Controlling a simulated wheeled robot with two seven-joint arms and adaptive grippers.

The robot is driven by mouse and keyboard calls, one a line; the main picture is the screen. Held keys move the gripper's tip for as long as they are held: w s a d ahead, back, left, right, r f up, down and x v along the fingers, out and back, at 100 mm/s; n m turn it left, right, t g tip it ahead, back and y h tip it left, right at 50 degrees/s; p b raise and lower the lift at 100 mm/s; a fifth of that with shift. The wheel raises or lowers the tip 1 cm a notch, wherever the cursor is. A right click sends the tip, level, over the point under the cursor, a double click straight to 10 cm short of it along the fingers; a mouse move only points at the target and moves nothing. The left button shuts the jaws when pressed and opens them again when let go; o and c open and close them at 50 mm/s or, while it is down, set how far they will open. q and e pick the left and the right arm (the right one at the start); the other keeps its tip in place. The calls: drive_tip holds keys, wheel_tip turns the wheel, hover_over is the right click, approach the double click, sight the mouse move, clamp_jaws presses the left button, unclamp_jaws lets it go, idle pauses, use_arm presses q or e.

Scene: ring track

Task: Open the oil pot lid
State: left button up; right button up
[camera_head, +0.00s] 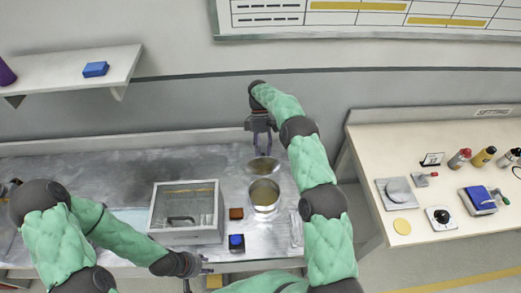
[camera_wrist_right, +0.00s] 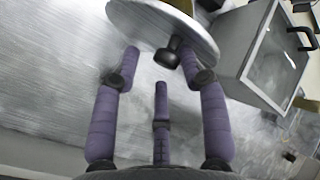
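The oil pot (camera_head: 265,208) is a round metal pot on the steel counter. Its top is uncovered and yellowish contents show inside. The round metal lid (camera_head: 263,166) is at the pot's back rim and looks tilted up; it also shows in the right wrist view (camera_wrist_right: 150,25), with its black knob (camera_wrist_right: 170,54) facing my fingers. My right gripper (camera_head: 262,150) is behind the lid, by the wall. In the right wrist view its purple fingers (camera_wrist_right: 160,60) are spread and empty, apart from the knob. My left gripper (camera_head: 189,287) is at the bottom edge, partly cut off.
A glass-topped box (camera_head: 155,210) stands left of the pot. A shelf (camera_head: 60,75) hangs at upper left. A cream table (camera_head: 375,130) with several items stands at right. The counter's back left is clear.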

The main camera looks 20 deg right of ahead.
drive_tip(key=shift+s+d+f, duration=0.15)
drive_tip(key=shift+s+f, duration=0.1)
drive_tip(key=shift+f, duration=0.35)
drive_tip(key=shift+w+r, duration=0.1)
drive_tip(key=shift+r, duration=0.2)
wheel_tip(320, 180, up, 10)
drive_tip(key=shift+r, duration=0.1)
idle(0.5)
